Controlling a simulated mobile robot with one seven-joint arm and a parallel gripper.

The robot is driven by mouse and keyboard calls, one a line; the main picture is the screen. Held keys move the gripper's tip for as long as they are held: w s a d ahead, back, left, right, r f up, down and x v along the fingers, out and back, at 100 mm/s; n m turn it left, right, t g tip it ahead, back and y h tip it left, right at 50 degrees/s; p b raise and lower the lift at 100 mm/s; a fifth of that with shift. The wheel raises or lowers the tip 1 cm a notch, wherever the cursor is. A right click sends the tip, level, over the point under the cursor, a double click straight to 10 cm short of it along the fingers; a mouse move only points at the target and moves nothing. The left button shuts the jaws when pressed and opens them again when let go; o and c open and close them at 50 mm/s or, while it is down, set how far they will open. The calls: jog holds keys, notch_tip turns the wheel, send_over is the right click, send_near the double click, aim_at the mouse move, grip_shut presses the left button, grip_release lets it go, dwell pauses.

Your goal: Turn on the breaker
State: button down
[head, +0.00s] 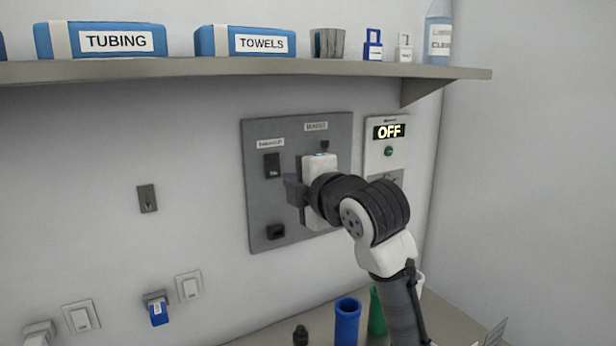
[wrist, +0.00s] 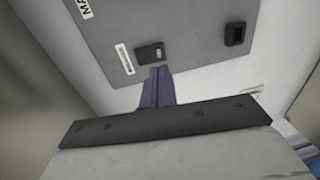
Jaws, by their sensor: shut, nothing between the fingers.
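A grey panel (head: 258,205) is on the wall and carries a black switch (head: 272,165) under a small white label. The switch (wrist: 148,53) also shows in the wrist view, beside its label (wrist: 125,58). The label print is too small to read surely, so I cannot tell which part is named the breaker. My gripper (head: 292,188) is shut and empty in front of the panel, just below the switch in the head view. In the wrist view its fingertips (wrist: 160,70) overlap the switch's near edge; I cannot tell whether they touch. My wrist hides the panel's right part.
A lit display (head: 389,131) right of the panel reads OFF. A black fitting (head: 276,231) sits low on the panel. A shelf (head: 200,68) with boxes hangs above. A blue cylinder (head: 347,322) and a green one (head: 376,312) stand below.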

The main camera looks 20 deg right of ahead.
aim_at(274, 175)
jog(key=p+x, duration=0.2)
jog(key=x, duration=0.3)
jog(key=shift+w, duration=0.2)
jog(key=shift+w+f, duration=0.1)
jog(key=shift+w+f+b, duration=0.15)
jog(key=shift+f+b, duration=0.15)
jog(key=shift+b, duration=0.55)
jog(key=shift+r+t, duration=0.3)
jog(key=shift+f, duration=0.15)
